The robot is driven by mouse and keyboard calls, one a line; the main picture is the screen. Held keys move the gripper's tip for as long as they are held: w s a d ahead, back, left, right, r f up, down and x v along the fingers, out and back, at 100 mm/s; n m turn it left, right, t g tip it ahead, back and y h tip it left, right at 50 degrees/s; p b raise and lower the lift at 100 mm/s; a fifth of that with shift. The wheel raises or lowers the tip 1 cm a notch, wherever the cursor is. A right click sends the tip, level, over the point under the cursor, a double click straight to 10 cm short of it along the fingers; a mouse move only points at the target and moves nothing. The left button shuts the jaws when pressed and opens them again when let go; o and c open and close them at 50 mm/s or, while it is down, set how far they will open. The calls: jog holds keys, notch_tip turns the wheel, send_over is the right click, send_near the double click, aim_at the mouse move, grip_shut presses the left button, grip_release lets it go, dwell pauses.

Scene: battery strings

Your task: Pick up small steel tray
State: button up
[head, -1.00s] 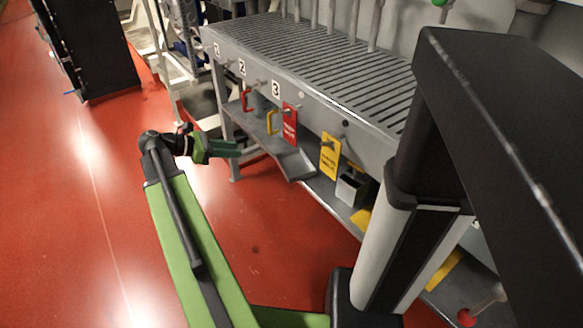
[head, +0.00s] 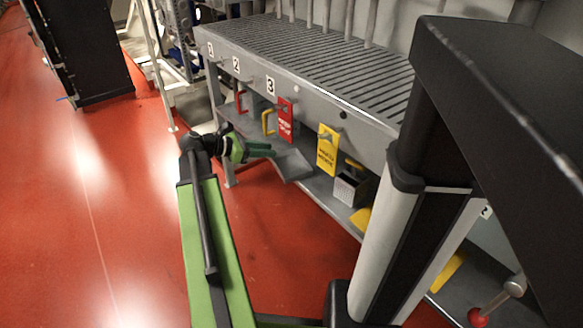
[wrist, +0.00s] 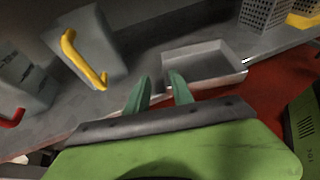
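The small steel tray (wrist: 212,62) is a shallow grey rectangular pan on the lower shelf, at the shelf's front edge. In the head view the tray (head: 291,165) lies just right of my gripper (head: 272,150). In the wrist view my gripper (wrist: 162,78) shows two green fingers with a gap between them. The fingertips are at the tray's near left corner, and the right fingertip overlaps its near rim in the picture. Whether they touch it I cannot tell. Nothing shows between the fingers.
A grey box with a yellow handle (wrist: 84,58) stands left of the tray, with a red-handled one (wrist: 14,118) further left. A perforated metal box (wrist: 263,12) stands to the right. The slatted bench top (head: 310,62) overhangs the shelf. Red floor lies in front.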

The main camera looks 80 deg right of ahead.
aim_at(291, 165)
jog(key=b+x, duration=0.1)
jog(key=x, duration=0.4)
jog(key=shift+s+a+b, duration=0.2)
jog(key=shift+b, duration=0.2)
grip_shut()
dwell(0.9)
